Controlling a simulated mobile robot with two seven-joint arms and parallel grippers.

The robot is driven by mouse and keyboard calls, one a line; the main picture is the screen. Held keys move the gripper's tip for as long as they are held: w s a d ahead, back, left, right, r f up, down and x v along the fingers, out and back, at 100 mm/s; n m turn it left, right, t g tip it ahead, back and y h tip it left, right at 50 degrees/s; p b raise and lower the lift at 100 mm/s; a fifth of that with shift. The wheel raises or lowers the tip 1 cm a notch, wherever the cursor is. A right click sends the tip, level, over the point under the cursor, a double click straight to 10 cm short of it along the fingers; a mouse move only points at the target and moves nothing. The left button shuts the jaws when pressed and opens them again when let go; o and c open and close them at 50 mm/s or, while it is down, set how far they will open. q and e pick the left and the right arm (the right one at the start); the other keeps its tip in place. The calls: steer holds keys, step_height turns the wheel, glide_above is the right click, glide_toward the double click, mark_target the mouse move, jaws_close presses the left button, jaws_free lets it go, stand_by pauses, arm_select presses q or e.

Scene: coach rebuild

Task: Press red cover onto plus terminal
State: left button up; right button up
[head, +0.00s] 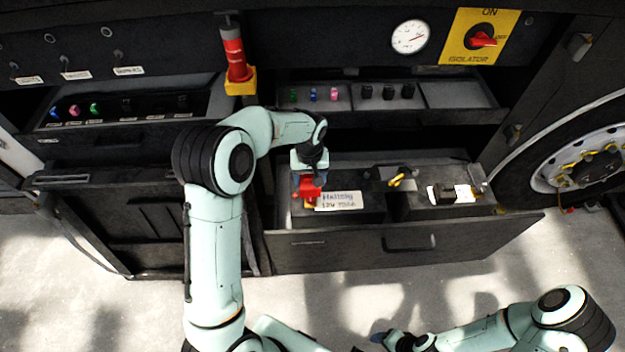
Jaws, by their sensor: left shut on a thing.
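My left gripper (310,174) reaches down into the open drawer and is shut on the red cover (307,190). The cover is at the left end of the labelled dark battery (365,212), beside its white label. The plus terminal is hidden by the cover and gripper. I cannot tell whether the cover touches the battery or is fully seated. My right gripper (380,338) is low at the bottom edge, away from the drawer; its fingers are too unclear to judge.
The open drawer (470,240) also holds a yellow-handled item (398,180) and a black item on a white label (450,194). Shelf trays (455,95) with small coloured parts are behind. A red isolator switch (481,40) and a wheel (590,160) are right.

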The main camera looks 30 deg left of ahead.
arm_select(q)
steer(key=shift+f+b, duration=0.9)
steer(key=shift+f, duration=1.45)
steer(key=shift+f+b, duration=0.6)
steer(key=shift+f, duration=0.65)
arm_select(e)
steer(key=shift+s+f, duration=0.8)
steer(key=shift+f, duration=0.2)
steer(key=shift+s+f, duration=0.8)
steer(key=shift+f, duration=0.2)
arm_select(q)
steer(key=shift+f+b, duration=0.3)
steer(key=shift+f, duration=0.25)
arm_select(e)
steer(key=shift+s+f+g, duration=0.25)
steer(key=shift+f+g, duration=0.05)
steer(key=shift+f, duration=0.1)
arm_select(q)
steer(key=o, duration=1.2)
steer(key=shift+o, duration=0.2)
steer(key=shift+r, duration=0.1)
steer(key=shift+r+p, duration=1.5)
steer(key=shift+r, duration=1.95)
arm_select(e)
steer(key=w+r, duration=0.1)
steer(key=r, duration=0.1)
steer(key=w+r, duration=0.2)
